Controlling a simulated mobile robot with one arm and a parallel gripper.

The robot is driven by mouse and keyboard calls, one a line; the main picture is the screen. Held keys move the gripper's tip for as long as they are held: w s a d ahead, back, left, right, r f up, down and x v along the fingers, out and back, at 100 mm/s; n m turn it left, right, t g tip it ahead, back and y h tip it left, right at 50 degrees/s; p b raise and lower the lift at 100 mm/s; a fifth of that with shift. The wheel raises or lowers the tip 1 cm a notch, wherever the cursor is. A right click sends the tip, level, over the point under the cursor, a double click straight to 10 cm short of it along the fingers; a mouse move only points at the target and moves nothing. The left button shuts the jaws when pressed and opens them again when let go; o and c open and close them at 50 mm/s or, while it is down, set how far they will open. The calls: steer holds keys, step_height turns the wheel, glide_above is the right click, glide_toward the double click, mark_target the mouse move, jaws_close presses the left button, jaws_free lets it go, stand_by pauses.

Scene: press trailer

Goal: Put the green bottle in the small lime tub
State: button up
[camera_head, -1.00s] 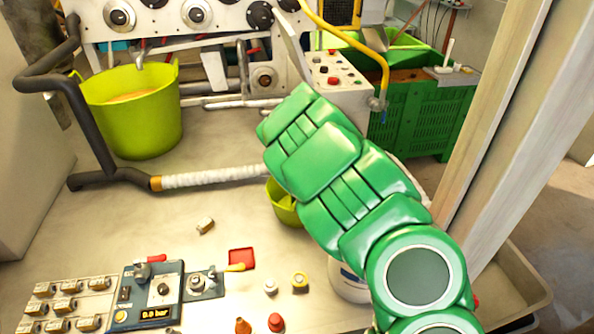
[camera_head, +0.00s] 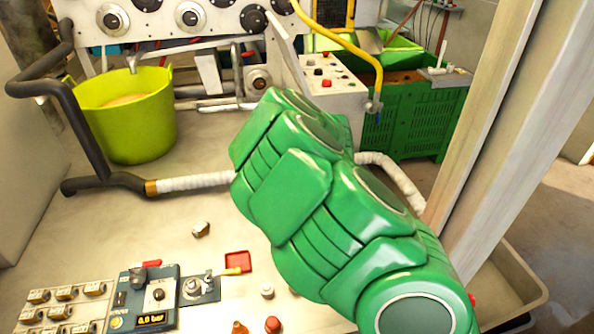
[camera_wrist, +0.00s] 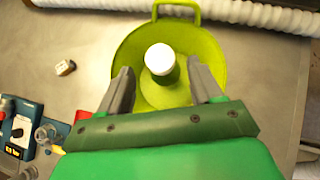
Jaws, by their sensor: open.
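The small lime tub (camera_wrist: 205,45) shows in the wrist view, seen from above, with its handle at the top. The green bottle (camera_wrist: 169,76) has a white cap and appears inside the tub's outline, seen from above. My gripper (camera_wrist: 161,74) is open, with one finger on each side of the bottle and visible gaps to it. The bottle's base is hard to make out. In the head view my green arm hides the small tub, the bottle and the gripper.
A larger lime tub (camera_head: 128,125) stands at the back left. A white hose (camera_wrist: 245,12) runs behind the small tub. A blue control box (camera_head: 148,297), a red tray (camera_head: 237,261) and small fittings lie at the front. A wooden post (camera_head: 500,130) rises at the right.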

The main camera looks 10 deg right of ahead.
steer(key=shift+v, duration=2.4)
